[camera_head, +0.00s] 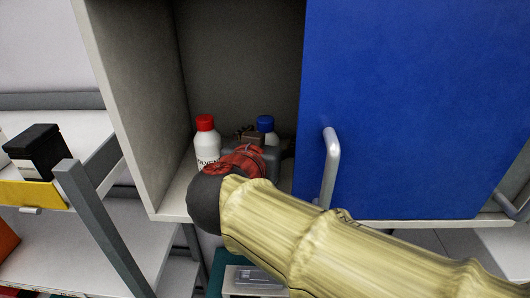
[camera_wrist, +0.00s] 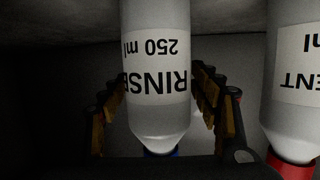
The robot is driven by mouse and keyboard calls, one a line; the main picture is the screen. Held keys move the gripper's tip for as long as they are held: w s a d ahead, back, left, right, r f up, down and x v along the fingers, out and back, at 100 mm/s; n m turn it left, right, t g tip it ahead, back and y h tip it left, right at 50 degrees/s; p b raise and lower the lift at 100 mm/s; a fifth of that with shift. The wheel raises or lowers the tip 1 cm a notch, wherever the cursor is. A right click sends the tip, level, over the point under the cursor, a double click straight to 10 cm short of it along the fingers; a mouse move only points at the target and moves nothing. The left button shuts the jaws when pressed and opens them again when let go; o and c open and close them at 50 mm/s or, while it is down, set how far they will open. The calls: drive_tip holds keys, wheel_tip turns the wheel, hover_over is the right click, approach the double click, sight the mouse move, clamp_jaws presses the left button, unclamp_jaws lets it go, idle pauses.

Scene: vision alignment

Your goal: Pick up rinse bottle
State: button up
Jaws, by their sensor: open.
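The rinse bottle is white with a blue cap (camera_head: 265,123) and stands inside the open cabinet. In the wrist view, which is upside down, the rinse bottle (camera_wrist: 157,75) shows its "RINSE 250 ml" label. My gripper (camera_head: 250,136) reaches into the cabinet, and my arm hides the bottle's lower part in the head view. In the wrist view my gripper (camera_wrist: 162,88) is open, with one finger on each side of the rinse bottle. A narrow gap shows near the right finger; contact on the left is unclear.
A white solvent bottle with a red cap (camera_head: 206,143) stands left of the rinse bottle; it shows at the right in the wrist view (camera_wrist: 292,75). The cabinet's left wall (camera_head: 135,100) and blue door (camera_head: 410,100) flank the opening. The door handle (camera_head: 329,165) is close to my arm.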

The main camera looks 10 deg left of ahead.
drive_tip(key=shift+c, duration=1.3)
clamp_jaws()
